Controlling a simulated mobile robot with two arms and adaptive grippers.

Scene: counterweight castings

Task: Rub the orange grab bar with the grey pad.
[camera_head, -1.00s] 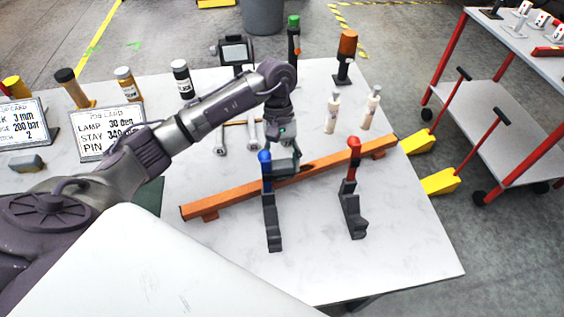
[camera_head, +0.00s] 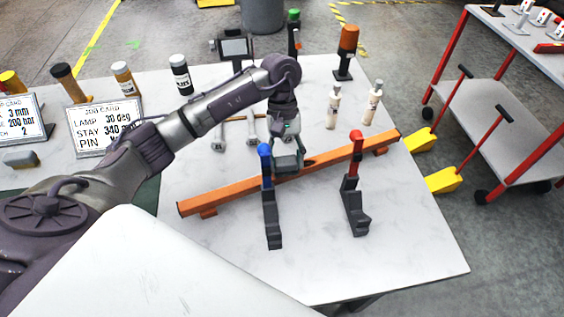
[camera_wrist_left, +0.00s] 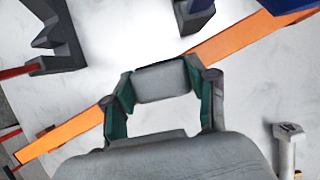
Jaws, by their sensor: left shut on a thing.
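The orange grab bar (camera_head: 225,196) runs slantwise across the white table, raised on short feet. It also crosses the left wrist view (camera_wrist_left: 226,42) behind the gripper. My left gripper (camera_head: 287,158) is over the middle of the bar, just behind the blue-topped clamp. In the wrist view its green-edged fingers (camera_wrist_left: 163,88) are shut on the grey pad (camera_wrist_left: 162,82), one at each end. The pad overlaps the line of the bar. I cannot tell whether it touches the bar. My right gripper is not in view.
A blue-topped clamp (camera_head: 269,205) and a red-topped one (camera_head: 353,200) stand in front of the bar. Two white bottles (camera_head: 333,108) and an orange lamp (camera_head: 347,50) stand behind it. Bottles and cards line the left. The table's front right is clear.

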